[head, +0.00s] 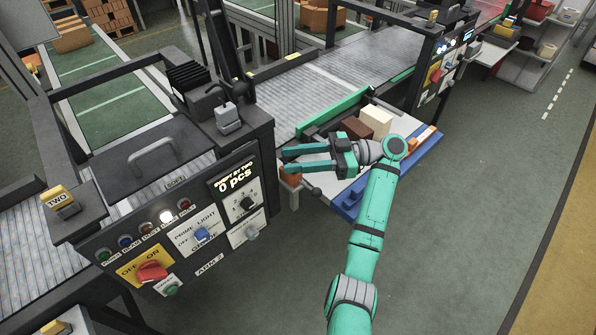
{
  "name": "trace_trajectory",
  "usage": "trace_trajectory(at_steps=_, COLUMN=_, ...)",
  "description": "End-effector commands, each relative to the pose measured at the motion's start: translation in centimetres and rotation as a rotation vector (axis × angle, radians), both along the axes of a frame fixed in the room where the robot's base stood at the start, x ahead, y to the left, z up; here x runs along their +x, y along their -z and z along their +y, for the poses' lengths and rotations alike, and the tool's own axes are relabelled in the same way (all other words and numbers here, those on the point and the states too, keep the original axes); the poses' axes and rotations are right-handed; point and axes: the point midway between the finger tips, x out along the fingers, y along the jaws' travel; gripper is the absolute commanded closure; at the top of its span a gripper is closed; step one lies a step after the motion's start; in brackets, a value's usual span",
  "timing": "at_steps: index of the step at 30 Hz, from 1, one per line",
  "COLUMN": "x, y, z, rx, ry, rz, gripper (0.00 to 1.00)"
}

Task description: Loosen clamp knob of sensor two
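A yellow sensor block marked TWO (58,200) sits on a dark bracket at the left, beside the belt. No separate clamp knob can be made out on it at this size. A grey device (228,118) stands on the dark frame across the belt, and its label is not readable. My gripper (284,160) is to the right of the control panel, far from the TWO block. Its two green fingers point left with a gap between them, and nothing shows between them.
The control panel (190,245) carries a red switch (151,271), a blue knob (202,234) and a black dial (247,203). A tray with a blue edge (385,180) holds a white block (376,121) and brown blocks beneath my arm. Floor at front right is clear.

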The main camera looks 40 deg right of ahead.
Motion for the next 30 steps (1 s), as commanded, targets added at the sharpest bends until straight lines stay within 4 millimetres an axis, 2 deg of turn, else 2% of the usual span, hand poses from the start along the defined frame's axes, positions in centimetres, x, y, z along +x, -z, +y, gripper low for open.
trace_trajectory(at_steps=9, x=-4.2, y=-2.2, z=2.8, rx=-0.002, ry=-0.002, rz=-0.002, gripper=0.63)
trace_trajectory(at_steps=15, x=-5.7, y=-3.0, z=3.8, rx=0.0, ry=-0.004, rz=-0.001, gripper=0.63)
trace_trajectory(at_steps=27, x=-6.0, y=-3.2, z=3.9, rx=0.0, ry=-0.002, rz=0.0, gripper=0.63)
trace_trajectory(at_steps=30, x=-5.6, y=-2.7, z=4.3, rx=0.013, ry=0.007, rz=0.014, gripper=0.63)
